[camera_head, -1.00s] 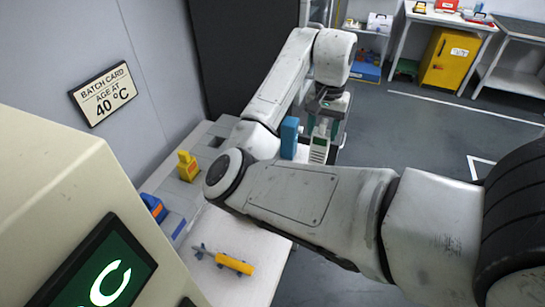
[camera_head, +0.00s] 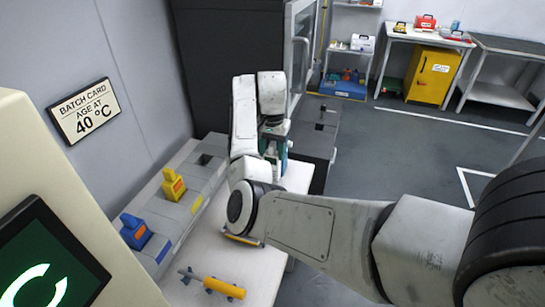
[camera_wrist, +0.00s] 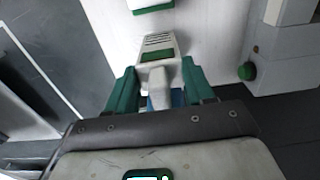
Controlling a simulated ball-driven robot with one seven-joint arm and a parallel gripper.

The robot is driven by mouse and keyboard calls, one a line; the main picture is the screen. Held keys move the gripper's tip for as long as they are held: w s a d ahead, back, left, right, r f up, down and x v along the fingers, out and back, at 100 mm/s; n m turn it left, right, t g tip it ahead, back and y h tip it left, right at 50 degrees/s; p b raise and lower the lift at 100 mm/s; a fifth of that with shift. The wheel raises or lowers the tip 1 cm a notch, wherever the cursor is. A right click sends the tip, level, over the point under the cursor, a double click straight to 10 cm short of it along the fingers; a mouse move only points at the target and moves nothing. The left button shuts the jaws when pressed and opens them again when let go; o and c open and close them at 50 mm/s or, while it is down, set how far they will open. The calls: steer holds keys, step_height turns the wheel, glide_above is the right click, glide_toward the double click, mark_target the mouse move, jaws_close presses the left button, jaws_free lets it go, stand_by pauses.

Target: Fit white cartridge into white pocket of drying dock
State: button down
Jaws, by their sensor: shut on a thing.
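The white cartridge (camera_wrist: 157,52), with a green panel and dark vent slots, is between the green fingers of my gripper (camera_wrist: 160,88) in the wrist view. My gripper is shut on it. In the head view my gripper (camera_head: 273,150) is over the far right part of the white table, and my arm hides most of the cartridge. The grey drying dock (camera_head: 188,212) runs along the left of the table. Its far pocket (camera_head: 204,160) looks empty and dark. A yellow cartridge (camera_head: 173,185) and a blue cartridge (camera_head: 135,232) stand in the nearer pockets.
A yellow-handled tool (camera_head: 224,288) lies on the white table (camera_head: 205,255) near the front. A dark cabinet (camera_head: 230,70) stands behind the dock. In the wrist view, a grey-white housing with a green knob (camera_wrist: 246,72) is at the right. A batch card (camera_head: 84,110) hangs on the wall.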

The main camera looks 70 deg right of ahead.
steer(key=shift+f, duration=1.15)
steer(key=shift+s+f, duration=0.1)
steer(key=shift+f, duration=0.1)
steer(key=shift+c, duration=2.1)
jaws_free()
